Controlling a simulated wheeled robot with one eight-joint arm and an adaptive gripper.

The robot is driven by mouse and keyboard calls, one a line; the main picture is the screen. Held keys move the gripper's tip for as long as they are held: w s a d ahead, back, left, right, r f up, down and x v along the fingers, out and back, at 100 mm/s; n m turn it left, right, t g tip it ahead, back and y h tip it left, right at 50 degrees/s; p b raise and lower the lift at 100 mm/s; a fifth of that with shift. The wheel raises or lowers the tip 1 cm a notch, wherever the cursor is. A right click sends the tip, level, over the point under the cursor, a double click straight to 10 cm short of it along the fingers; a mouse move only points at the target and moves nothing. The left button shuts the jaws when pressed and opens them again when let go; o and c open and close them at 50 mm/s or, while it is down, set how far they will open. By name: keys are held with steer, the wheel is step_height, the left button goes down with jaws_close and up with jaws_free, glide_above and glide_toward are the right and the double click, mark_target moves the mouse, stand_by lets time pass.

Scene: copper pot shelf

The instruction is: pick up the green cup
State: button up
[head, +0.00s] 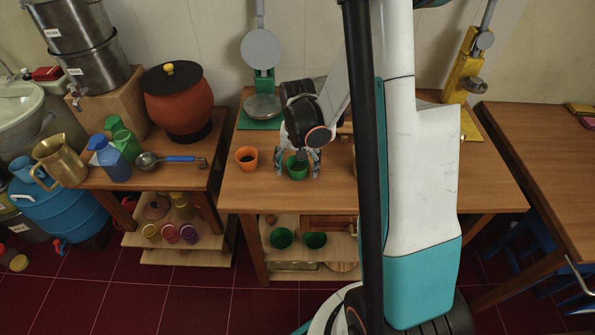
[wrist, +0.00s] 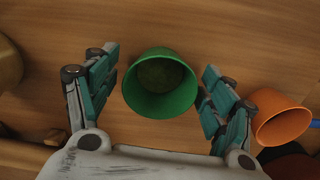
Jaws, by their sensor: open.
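The green cup (head: 297,169) stands on the wooden table (head: 400,192), near its front left part. In the wrist view the green cup (wrist: 160,84) is seen from above, its mouth toward the camera and its inside dark. My gripper (head: 298,165) is over the cup. In the wrist view my gripper (wrist: 160,82) is open, with one finger on each side of the cup. The left finger is apart from the cup. The right finger is very close to the rim, and I cannot tell whether it touches.
An orange cup (head: 247,158) stands left of the green cup; in the wrist view the orange cup (wrist: 281,117) is right beside my right finger. A green scale (head: 262,109) stands behind. Two more green cups, one here (head: 281,237), are on the shelf below.

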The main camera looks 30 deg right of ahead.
steer(key=shift+c, duration=0.3)
steer(key=c, duration=1.1)
steer(key=shift+r, duration=0.1)
